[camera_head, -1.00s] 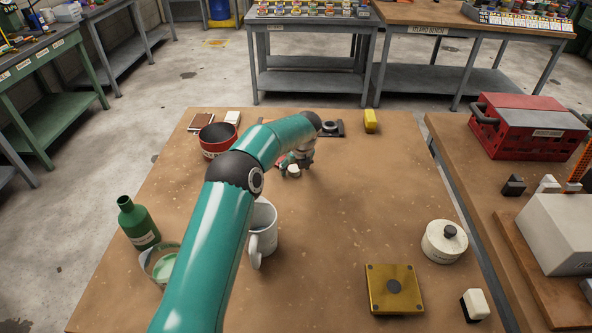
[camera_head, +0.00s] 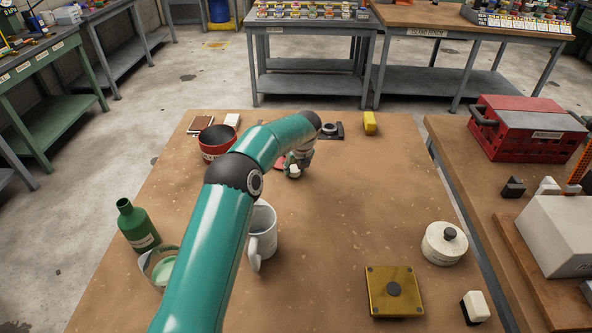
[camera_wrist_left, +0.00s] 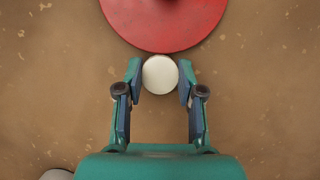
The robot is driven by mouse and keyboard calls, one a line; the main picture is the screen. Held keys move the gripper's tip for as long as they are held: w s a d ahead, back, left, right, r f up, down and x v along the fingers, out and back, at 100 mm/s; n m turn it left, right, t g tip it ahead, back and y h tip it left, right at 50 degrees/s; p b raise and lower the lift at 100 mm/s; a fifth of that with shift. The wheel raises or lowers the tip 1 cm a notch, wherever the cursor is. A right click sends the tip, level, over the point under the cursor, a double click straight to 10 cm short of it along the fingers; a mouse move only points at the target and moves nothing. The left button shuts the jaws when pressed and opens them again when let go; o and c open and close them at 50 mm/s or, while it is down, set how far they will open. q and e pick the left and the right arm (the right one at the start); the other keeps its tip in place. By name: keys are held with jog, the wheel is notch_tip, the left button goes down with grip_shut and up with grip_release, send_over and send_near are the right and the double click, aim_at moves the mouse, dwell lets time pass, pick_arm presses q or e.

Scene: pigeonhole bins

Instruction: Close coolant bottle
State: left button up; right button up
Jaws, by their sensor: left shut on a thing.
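The green coolant bottle (camera_head: 140,229) stands upright at the left of the table, with a pale label; its neck top looks dark and I see no cap on it. My left gripper (camera_head: 294,167) is at the back middle of the table, far from the bottle. It is shut on a small round white cap (camera_head: 294,170). In the left wrist view the cap (camera_wrist_left: 160,74) sits between the two fingertips (camera_wrist_left: 160,80). I cannot tell whether the cap touches the table. My right gripper is not in view.
A red disc (camera_wrist_left: 165,20) lies just beyond the cap. A beaker (camera_head: 153,270) stands beside the bottle, and a white mug (camera_head: 264,240) is partly behind my arm. A red-and-black bowl (camera_head: 214,150) is at the back left.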

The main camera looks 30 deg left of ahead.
pick_arm(q)
notch_tip(320, 180, up, 10)
notch_tip(320, 180, up, 8)
jog(key=p, duration=0.5)
send_over(295, 169)
jog(key=shift+r, duration=0.65)
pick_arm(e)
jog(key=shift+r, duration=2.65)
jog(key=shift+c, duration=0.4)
